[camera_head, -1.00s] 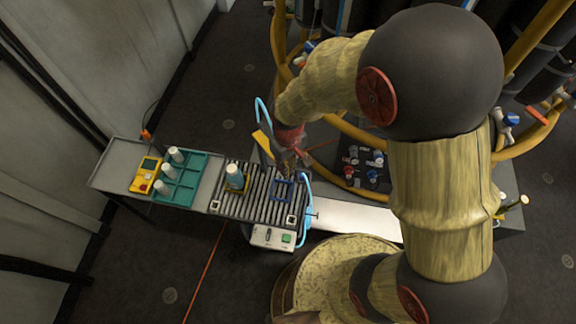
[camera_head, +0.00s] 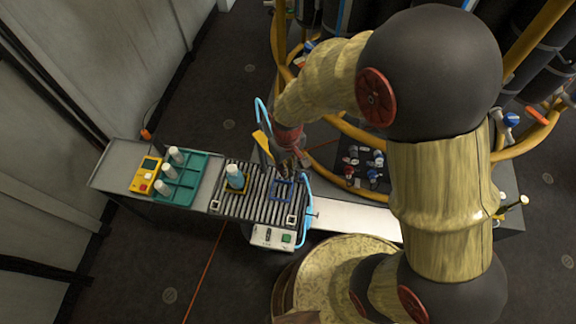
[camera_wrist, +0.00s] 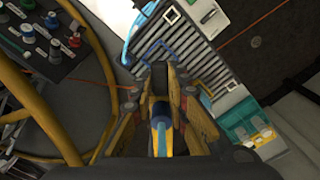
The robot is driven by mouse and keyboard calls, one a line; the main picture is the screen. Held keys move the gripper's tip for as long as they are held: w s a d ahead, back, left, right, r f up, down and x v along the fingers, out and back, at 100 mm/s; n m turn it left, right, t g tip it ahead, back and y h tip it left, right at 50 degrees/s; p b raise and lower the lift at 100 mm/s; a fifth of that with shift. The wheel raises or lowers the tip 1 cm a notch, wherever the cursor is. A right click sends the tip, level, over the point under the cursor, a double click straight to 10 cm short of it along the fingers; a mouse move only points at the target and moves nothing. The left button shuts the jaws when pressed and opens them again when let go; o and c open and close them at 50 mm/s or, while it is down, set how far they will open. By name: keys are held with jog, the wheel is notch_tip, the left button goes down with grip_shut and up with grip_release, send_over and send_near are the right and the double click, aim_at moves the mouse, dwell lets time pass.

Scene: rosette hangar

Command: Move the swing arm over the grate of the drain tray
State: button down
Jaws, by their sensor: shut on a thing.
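The drain tray's grate (camera_head: 228,206) is a panel of dark and pale slats, with a blue square outline (camera_head: 283,190) near its right end. My gripper (camera_head: 288,168) is at the back right edge of the grate, close to the blue outline. A yellow bar (camera_head: 262,143), which looks like the swing arm, stands beside my gripper at the tray's back edge. In the wrist view, my gripper (camera_wrist: 162,98) is shut on a yellow piece with a blue part (camera_wrist: 160,135). The fingers hide much of it, and I cannot tell how far it reaches over the grate.
A white-topped bottle (camera_head: 235,177) stands on the grate at a yellow marking. To the left are a teal rack (camera_head: 180,186) with several white-capped bottles and a yellow device (camera_head: 146,176). A control box (camera_head: 273,237) is at the front. A blue hose (camera_head: 305,210) runs along the right end.

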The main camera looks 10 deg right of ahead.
jog(key=a+m+p, duration=0.2)
jog(key=a+m, duration=0.7)
jog(key=a, duration=0.4)
jog(key=shift+s+a, duration=0.25)
jog(key=shift+s, duration=0.15)
jog(key=c, duration=1.7)
grip_release()
notch_tip(320, 180, up, 12)
